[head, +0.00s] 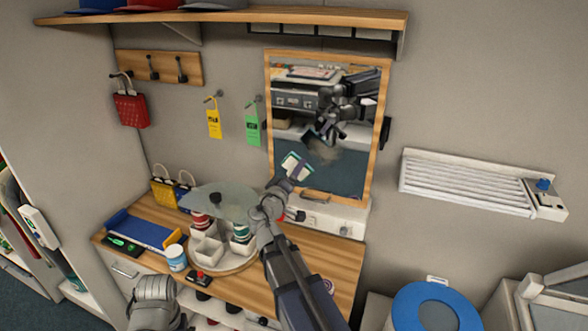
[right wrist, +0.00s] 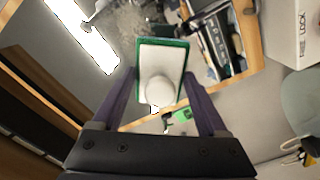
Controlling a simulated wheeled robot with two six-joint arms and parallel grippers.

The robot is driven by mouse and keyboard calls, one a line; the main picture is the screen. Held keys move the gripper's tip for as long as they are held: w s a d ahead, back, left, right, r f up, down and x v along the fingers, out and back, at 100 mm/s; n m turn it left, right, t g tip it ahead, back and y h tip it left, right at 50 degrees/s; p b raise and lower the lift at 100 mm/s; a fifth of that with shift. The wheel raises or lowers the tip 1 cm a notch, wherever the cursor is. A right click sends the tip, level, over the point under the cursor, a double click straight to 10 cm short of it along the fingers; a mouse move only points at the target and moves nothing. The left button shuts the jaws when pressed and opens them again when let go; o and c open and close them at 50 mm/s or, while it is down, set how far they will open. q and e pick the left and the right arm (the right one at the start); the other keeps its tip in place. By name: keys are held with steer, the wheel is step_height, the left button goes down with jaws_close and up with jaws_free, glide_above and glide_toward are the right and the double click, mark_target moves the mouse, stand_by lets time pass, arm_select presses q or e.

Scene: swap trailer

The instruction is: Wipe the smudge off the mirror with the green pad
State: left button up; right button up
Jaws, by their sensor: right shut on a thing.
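The wood-framed mirror (head: 345,180) hangs on the wall above the counter. A hazy grey-brown smudge (head: 324,150) shows around the middle of its glass, and a speckled smudge (right wrist: 122,20) shows at the top of the right wrist view. My right gripper (head: 284,184) is shut on the green pad (head: 296,166), in front of the mirror's lower left. In the right wrist view the pad (right wrist: 175,52) has a white back, green edge and white knob between my fingers. Its reflection appears separate from it, so the pad looks apart from the glass. My left gripper is not visible.
Yellow (head: 214,120) and green (head: 252,125) tags hang left of the mirror. A shelf (head: 230,17) runs above; a white slatted rack (head: 465,185) is at right.

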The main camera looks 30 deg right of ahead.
mark_target(331, 158)
steer(key=x, duration=0.6)
stand_by(0.5)
steer(key=shift+x, duration=1)
stand_by(0.6)
steer(key=shift+s+d, duration=0.1)
steer(key=shift+s+d, duration=0.55)
steer(key=shift+s, duration=0.2)
steer(key=shift+s+d, duration=0.6)
steer(key=shift+s, duration=0.1)
steer(key=shift+d, duration=0.1)
steer(key=shift+s+d, duration=1.35)
steer(key=shift+s, duration=0.15)
